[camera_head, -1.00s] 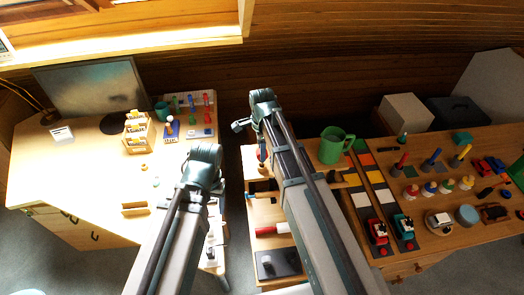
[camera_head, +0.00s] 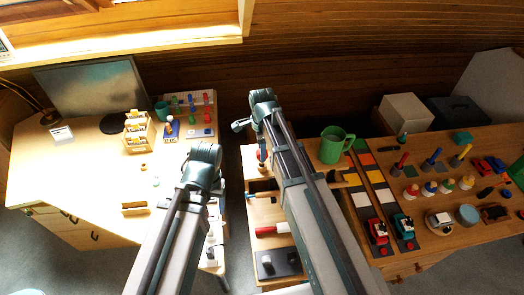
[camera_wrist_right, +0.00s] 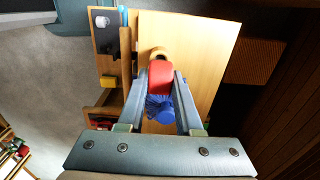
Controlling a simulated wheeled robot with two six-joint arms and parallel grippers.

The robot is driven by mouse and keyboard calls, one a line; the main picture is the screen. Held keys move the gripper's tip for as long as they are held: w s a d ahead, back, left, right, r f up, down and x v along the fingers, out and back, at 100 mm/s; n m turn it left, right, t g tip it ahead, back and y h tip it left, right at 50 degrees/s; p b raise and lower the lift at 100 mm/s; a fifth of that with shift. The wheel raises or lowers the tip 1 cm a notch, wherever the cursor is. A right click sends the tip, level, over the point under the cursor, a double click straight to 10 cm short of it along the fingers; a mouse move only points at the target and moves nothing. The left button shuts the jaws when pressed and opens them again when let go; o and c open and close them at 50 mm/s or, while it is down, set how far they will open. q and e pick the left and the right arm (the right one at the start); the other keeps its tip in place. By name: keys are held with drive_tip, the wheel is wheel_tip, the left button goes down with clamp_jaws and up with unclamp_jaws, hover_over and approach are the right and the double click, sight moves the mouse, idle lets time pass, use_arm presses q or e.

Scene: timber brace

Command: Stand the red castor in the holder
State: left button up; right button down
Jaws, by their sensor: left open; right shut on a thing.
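In the right wrist view my right gripper (camera_wrist_right: 160,100) is shut on the red castor (camera_wrist_right: 160,76), which sits between its two fingers. A blue thing (camera_wrist_right: 160,108) shows right behind the red part, between the fingers; I cannot tell whether it belongs to the castor. A round wooden piece (camera_wrist_right: 158,53) shows just beyond the red part, over a wooden board; I cannot tell whether they touch or whether this is the holder. In the head view my right arm hides most of this spot. My left gripper is open at the left, its jaws hardly distinguishable.
A narrow wooden bench with a dark mat (camera_head: 282,264) lies between two tables. A green mug (camera_head: 334,145) stands beside my right arm. The right table holds coloured pegs, toy vehicles and a blue-grey round tub (camera_head: 466,214). The left table has a wooden rack (camera_head: 137,132).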

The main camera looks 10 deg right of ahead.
drive_tip(key=shift+f+b, duration=1.4)
drive_tip(key=shift+f, duration=0.05)
idle(1.0)
drive_tip(key=c, duration=0.5)
unclamp_jaws()
wheel_tip(320, 180, up, 14)
drive_tip(key=p, duration=1.4)
